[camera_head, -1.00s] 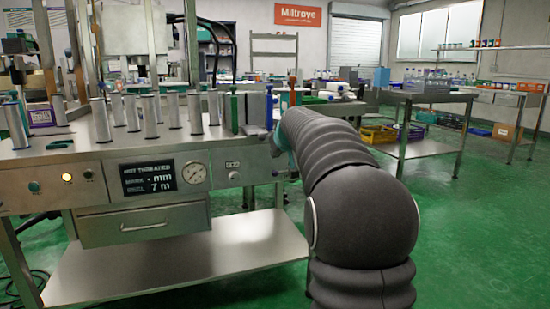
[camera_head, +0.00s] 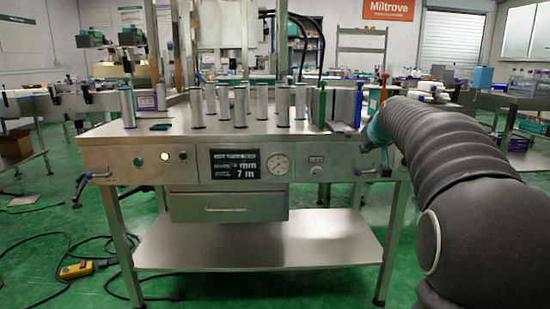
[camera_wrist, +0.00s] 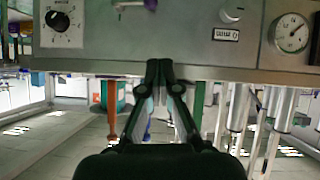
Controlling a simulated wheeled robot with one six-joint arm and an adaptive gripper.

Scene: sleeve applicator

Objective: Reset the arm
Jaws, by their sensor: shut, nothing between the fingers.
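My gripper (camera_wrist: 158,75) shows in the wrist view with its two dark fingers together and nothing between them. Its tips are near the edge of the sleeve applicator's front panel, which appears upside down there. In the head view my arm comes in from the right and reaches the right end of the sleeve applicator (camera_head: 235,191). The arm hides most of the gripper there. The applicator is a steel bench with a dark display (camera_head: 235,164), a round gauge (camera_head: 278,164) and a drawer (camera_head: 228,207). I cannot tell whether the gripper touches it.
Several steel cylinders (camera_head: 241,106) stand on the bench top. Green (camera_head: 322,107), blue (camera_head: 358,108) and orange posts rise at its right end, close to my arm. A yellow control box (camera_head: 76,270) and cables lie on the green floor at left. A lower shelf (camera_head: 250,240) spans the bench.

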